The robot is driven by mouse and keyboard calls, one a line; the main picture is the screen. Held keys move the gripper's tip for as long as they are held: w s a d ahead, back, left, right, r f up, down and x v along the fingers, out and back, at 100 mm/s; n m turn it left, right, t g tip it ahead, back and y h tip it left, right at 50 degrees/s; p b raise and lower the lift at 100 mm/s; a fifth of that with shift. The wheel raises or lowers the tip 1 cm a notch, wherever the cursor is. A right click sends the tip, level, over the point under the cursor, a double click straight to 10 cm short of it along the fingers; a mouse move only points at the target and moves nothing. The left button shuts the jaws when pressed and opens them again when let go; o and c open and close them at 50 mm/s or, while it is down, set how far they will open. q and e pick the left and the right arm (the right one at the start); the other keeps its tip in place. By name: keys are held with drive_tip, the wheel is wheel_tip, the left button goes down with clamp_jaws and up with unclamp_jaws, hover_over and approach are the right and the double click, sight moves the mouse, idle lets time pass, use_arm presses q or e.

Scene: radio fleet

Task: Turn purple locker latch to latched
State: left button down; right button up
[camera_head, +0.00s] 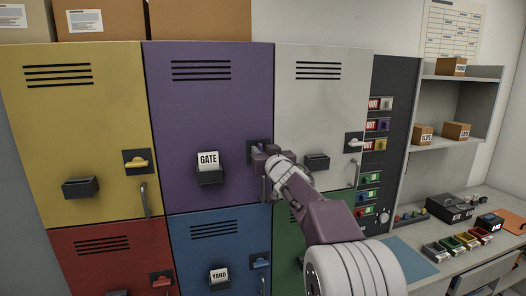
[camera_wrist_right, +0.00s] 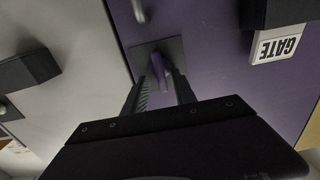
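The purple locker (camera_head: 215,110) is shut, in the top row between the yellow and white lockers. Its latch is at the door's right edge, on a dark plate (camera_head: 256,146) mostly covered by my right gripper (camera_head: 264,160). In the right wrist view the purple latch handle (camera_wrist_right: 158,69) stands out from the grey plate, between the two fingers of my right gripper (camera_wrist_right: 160,78). The fingers are apart, one on each side of the handle; I cannot tell whether they touch it. The handle's exact turn is hard to read. My left gripper is not in view.
A bin with a GATE card (camera_head: 208,161) sticks out left of the latch. The yellow locker's latch (camera_head: 136,162) and white locker's latch (camera_head: 354,143) are nearby. Right of the lockers is a dark panel (camera_head: 395,80) with switches, then a desk with small boxes.

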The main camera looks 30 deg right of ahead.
drive_tip(key=shift+s+a+r, duration=0.1)
drive_tip(key=shift+s+a, duration=0.05)
drive_tip(key=shift+s, duration=0.05)
drive_tip(key=shift+c, duration=1)
drive_tip(key=shift+s+a+r, duration=0.1)
clamp_jaws()
drive_tip(key=shift+n, duration=0.3)
drive_tip(key=shift+w+a+f+n+b, duration=0.2)
drive_tip(key=shift+n+b, duration=0.5)
drive_tip(key=shift+n, duration=2.2)
drive_tip(key=shift+s+a+f+n+b, duration=0.1)
drive_tip(key=shift+a+f+n+b, duration=0.4)
drive_tip(key=shift+n, duration=2.4)
drive_tip(key=shift+w+a+f+n+b, duration=0.1)
drive_tip(key=shift+n+b, duration=0.75)
drive_tip(key=shift+n, duration=2.05)
